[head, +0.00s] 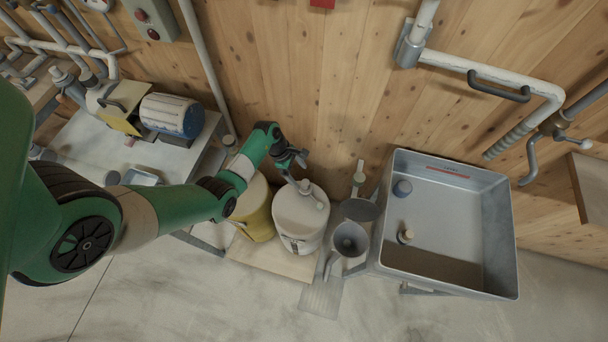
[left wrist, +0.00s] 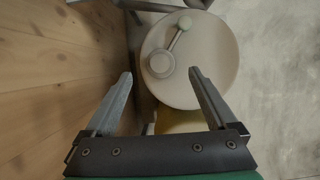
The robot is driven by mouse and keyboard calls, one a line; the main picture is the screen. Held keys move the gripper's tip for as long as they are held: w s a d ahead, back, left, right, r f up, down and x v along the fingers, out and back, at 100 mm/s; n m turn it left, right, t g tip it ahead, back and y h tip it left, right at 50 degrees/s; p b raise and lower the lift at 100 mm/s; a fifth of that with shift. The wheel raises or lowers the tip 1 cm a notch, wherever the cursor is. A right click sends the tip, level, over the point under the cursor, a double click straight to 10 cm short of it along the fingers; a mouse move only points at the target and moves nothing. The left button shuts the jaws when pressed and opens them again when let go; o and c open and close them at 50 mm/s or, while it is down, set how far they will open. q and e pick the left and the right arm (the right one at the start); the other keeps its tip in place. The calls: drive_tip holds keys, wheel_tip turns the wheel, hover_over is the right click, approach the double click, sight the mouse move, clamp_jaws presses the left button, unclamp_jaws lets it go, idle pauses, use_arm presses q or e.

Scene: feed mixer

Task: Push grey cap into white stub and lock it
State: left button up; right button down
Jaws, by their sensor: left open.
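My left gripper (head: 298,160) is open and empty, above and just behind the white drum (head: 298,222). In the left wrist view its open fingers (left wrist: 160,76) point toward the drum lid (left wrist: 215,75), on which a round fitting with a pale-tipped lever (left wrist: 160,63) sits. I cannot tell for certain which pieces are the task's cap and stub. My right gripper is not in view.
A yellow drum (head: 252,213) stands left of the white one. A grey jug (head: 349,240) and a dark funnel-like vessel (head: 360,209) stand between the white drum and the basin (head: 505,250). Wall pipes (head: 460,62) run above the basin. The front floor is clear.

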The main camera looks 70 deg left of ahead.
use_arm(q)
drive_tip(key=p+v, duration=0.1)
drive_tip(key=v, duration=0.4)
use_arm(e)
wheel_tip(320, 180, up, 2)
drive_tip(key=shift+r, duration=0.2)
